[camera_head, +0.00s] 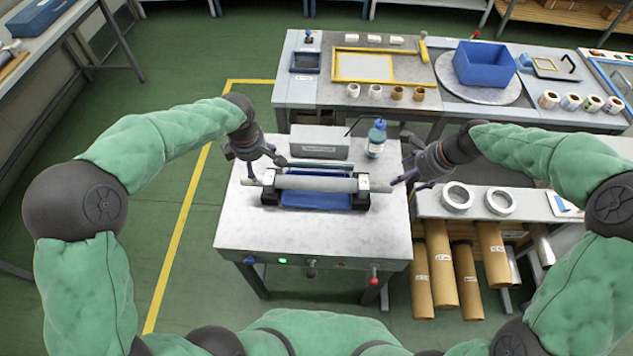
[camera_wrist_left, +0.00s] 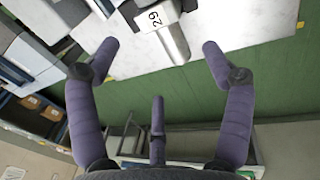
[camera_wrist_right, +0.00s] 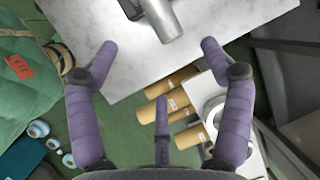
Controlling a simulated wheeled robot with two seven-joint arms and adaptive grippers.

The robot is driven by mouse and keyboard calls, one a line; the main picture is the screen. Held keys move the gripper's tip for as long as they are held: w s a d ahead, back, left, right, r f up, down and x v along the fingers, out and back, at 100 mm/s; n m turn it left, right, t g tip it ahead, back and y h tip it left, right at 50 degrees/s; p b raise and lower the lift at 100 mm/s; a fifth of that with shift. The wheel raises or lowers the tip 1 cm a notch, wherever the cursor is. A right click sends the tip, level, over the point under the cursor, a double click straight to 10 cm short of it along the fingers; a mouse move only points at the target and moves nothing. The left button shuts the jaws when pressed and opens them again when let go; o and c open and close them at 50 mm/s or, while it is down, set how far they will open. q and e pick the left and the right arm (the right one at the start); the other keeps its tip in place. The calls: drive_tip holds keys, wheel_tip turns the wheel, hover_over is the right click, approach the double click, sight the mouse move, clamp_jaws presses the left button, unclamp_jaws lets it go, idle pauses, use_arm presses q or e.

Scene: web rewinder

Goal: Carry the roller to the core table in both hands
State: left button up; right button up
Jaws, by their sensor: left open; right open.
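The grey roller (camera_head: 315,184) lies level across a black stand with a blue base on the white-topped table (camera_head: 312,236). My left gripper (camera_head: 264,168) is open at the roller's left end. In the left wrist view the labelled roller end (camera_wrist_left: 172,38) lies between the spread fingers, touching neither. My right gripper (camera_head: 399,173) is open by the roller's right end. In the right wrist view that end (camera_wrist_right: 166,22) sits ahead of the fingertips, apart from them. I cannot tell for sure which surface is the core table.
A grey box (camera_head: 318,142) and a blue bottle (camera_head: 376,138) stand behind the roller. A side bench (camera_head: 433,207) on the right bears white rings, with several cardboard cores (camera_head: 440,263) below. A long bench with a blue bin (camera_head: 484,63) stands behind. Green floor is open left.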

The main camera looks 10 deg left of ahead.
sight(263, 176)
use_arm(q)
drive_tip(key=shift+f, duration=0.15)
use_arm(e)
drive_tip(key=shift+f, duration=0.1)
use_arm(q)
drive_tip(key=f, duration=0.3)
drive_tip(key=w+f, duration=0.1)
drive_tip(key=f, duration=0.3)
drive_tip(key=w+f, duration=0.1)
drive_tip(key=f, duration=0.2)
drive_tip(key=shift+f, duration=0.2)
use_arm(e)
drive_tip(key=x, duration=1)
drive_tip(key=shift+w+a+f, duration=0.15)
drive_tip(key=shift+a+f, duration=0.05)
drive_tip(key=shift+f, duration=0.1)
use_arm(q)
drive_tip(key=c, duration=1.2)
use_arm(e)
drive_tip(key=c, duration=1.2)
use_arm(q)
drive_tip(key=shift+c, duration=0.8)
use_arm(e)
clamp_jaws()
use_arm(q)
drive_tip(key=shift+w, duration=0.1)
